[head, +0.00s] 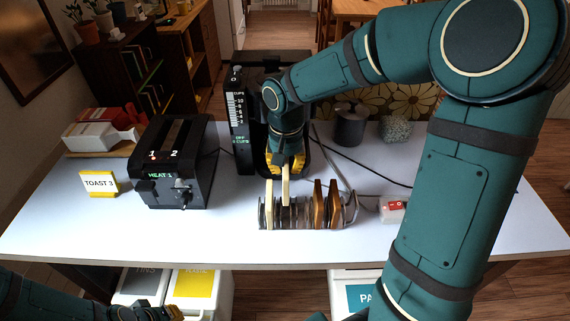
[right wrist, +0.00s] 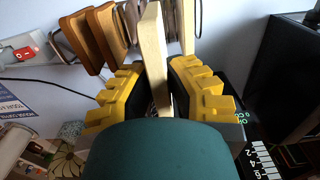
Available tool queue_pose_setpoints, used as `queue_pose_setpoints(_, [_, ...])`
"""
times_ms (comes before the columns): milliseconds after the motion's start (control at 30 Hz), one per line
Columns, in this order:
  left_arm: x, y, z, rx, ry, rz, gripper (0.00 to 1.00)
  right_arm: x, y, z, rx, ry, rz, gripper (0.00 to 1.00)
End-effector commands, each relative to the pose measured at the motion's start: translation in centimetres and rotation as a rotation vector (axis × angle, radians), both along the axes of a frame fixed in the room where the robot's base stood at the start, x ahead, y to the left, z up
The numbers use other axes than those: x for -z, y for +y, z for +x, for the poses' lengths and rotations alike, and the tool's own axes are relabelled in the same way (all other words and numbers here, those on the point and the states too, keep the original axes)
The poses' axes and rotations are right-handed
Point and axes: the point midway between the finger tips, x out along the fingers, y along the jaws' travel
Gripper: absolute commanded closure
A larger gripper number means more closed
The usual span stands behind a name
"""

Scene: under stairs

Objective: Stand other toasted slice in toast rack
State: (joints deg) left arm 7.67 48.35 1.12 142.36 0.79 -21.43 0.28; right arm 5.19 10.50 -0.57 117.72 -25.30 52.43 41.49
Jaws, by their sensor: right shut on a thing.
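The wire toast rack (head: 352,212) stands near the front middle of the table. Two brown slices (head: 318,203) (head: 333,203) stand upright toward its right end. A pale slice (head: 269,206) stands at its left end. My right gripper (head: 285,165) is shut on another pale slice (head: 286,188), upright, with its lower part at the rack. The right wrist view shows this held pale slice (right wrist: 154,50) between the yellow fingers, with the brown slices (right wrist: 80,42) to its left. Whether its bottom rests in the rack is hidden. My left gripper (head: 155,313) is at the bottom left edge, mostly cut off.
A black toaster (head: 175,165) with slots 1 and 2 and "HEAT 1" stands left. A "TOAST 3" sign (head: 99,183) is beside it. A black coffee machine (head: 240,125) is behind my right gripper. A power strip (head: 393,211) and cables lie right of the rack.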

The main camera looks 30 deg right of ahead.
Motion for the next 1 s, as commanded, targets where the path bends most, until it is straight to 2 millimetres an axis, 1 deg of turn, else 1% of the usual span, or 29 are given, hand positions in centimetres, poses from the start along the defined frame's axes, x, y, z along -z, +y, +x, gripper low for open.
queue_pose_setpoints(300, [0.0, 0.0, 0.0, 0.000, 0.000, 0.000, 1.00, 0.0, 0.0, 0.0, -0.001, -0.001, 0.001, 1.00])
queue_pose_setpoints(467, [0.6, 0.0, 0.0, 0.000, 0.000, 0.001, 1.00, 0.6, 0.0, 0.0, -0.001, 0.000, 0.000, 1.00])
queue_pose_setpoints(733, [2.5, -0.1, -0.1, 0.002, 0.003, 0.003, 1.00, 2.7, 0.0, 0.0, -0.001, 0.001, 0.001, 1.00])
queue_pose_setpoints(1000, [4.3, -0.2, -0.7, 0.014, 0.017, -0.001, 1.00, 5.2, 0.0, 0.0, -0.001, 0.001, 0.001, 1.00])
